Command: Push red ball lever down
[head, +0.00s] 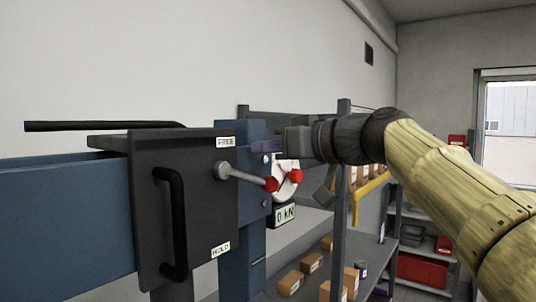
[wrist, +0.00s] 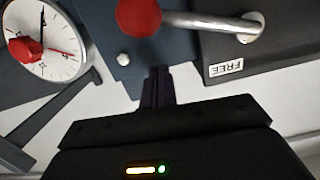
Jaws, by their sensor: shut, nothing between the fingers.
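The lever (head: 245,178) is a silver rod on the dark control plate, angled slightly down to the right and ending in a red ball (head: 270,184). The red ball (wrist: 138,17) and its rod (wrist: 195,22) show at the top of the wrist view. The lever lies nearer the FREE label (head: 225,142) than the HOLD label (head: 220,250). My gripper (head: 262,147) is above the red ball, with a gap between them. Its dark purple fingers (wrist: 157,85) are shut together and empty. They point toward the blue upright and do not touch the ball.
A round dial gauge (wrist: 62,62) with a red knob (head: 296,176) is close to the right of the ball. A 0 kN display (head: 286,215) hangs below. A black handle (head: 172,225) stands out from the plate. Shelves with boxes (head: 312,262) stand behind.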

